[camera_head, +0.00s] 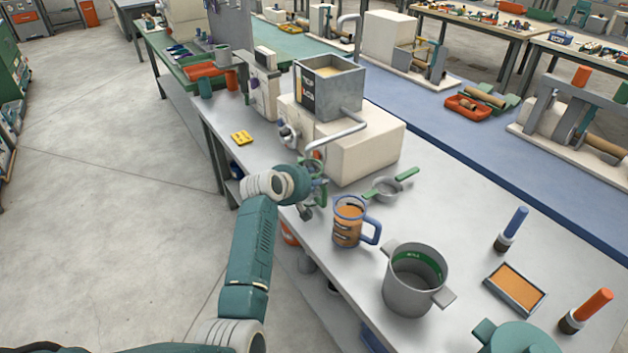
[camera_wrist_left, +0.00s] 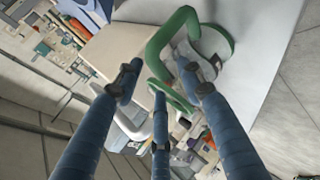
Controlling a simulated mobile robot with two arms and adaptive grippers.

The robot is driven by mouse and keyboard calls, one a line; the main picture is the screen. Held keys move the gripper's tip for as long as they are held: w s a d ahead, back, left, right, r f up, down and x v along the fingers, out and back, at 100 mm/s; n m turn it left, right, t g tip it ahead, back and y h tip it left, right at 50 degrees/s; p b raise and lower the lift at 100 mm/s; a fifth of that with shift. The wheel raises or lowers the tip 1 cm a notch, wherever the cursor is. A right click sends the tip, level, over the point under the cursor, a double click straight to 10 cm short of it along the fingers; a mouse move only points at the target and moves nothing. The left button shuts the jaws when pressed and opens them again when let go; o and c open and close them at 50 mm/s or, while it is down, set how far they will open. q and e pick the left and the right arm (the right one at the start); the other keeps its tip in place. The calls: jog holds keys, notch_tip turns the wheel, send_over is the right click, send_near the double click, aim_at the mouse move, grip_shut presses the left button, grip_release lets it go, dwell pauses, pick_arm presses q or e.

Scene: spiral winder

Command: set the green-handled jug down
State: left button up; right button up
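The green-handled jug (camera_head: 319,192) is small in the head view, at the bench's front edge, largely hidden behind my left gripper (camera_head: 305,190). In the left wrist view its green handle (camera_wrist_left: 158,48) curves beyond and between the fingertips of my left gripper (camera_wrist_left: 162,90). Its greyish body (camera_wrist_left: 205,58) shows beside the handle. The blue fingers are straight and spread apart, with no clear grip on the handle. I cannot tell whether the jug's base touches the bench. My right gripper is not in view.
A blue-handled jug with orange contents (camera_head: 348,222), a grey pot (camera_head: 408,292) and a green-handled pan (camera_head: 384,190) stand close to the right. The cream machine (camera_head: 355,150) with a square hopper (camera_head: 345,92) is behind. Clear bench top (camera_head: 450,205) lies further right.

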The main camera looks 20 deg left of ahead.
pick_arm(q)
jog(key=v, duration=1.2)
jog(key=shift+r, duration=0.15)
